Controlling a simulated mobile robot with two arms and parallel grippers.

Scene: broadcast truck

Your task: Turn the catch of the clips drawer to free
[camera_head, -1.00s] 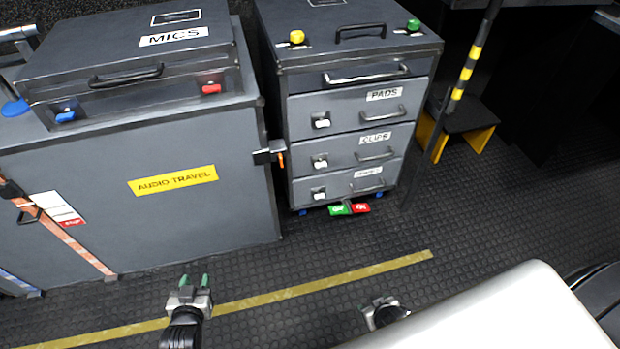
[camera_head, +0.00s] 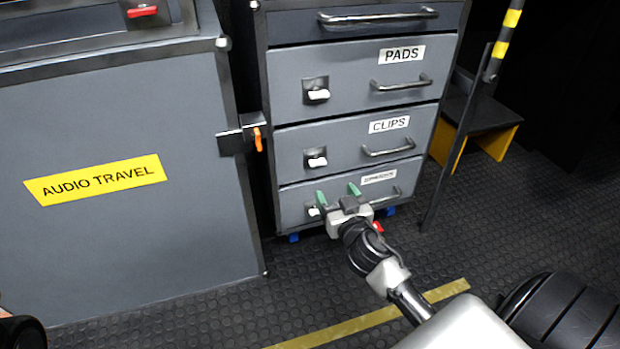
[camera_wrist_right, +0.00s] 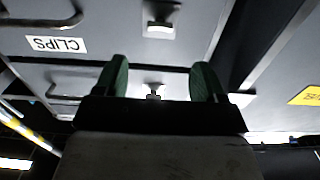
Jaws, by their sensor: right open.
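The clips drawer (camera_head: 345,150) is the middle of three in the grey cabinet and looks shut. Its catch (camera_head: 316,158) is a white lever on a dark plate, lying roughly crosswise. My right gripper (camera_head: 338,194) is open and empty, its green fingertips overlapping the bottom drawer, below and slightly right of that catch. In the right wrist view, upside down, the clips catch (camera_wrist_right: 160,28) shows above the open fingers (camera_wrist_right: 157,82), apart from them. My left gripper is not in view.
The pads drawer catch (camera_head: 316,92) sits above, and the bottom drawer's catch (camera_head: 314,211) is close to my fingers. Drawer handles (camera_head: 388,147) stick out on the right. An orange-levered latch (camera_head: 257,138) juts from the audio travel case (camera_head: 130,240) on the left.

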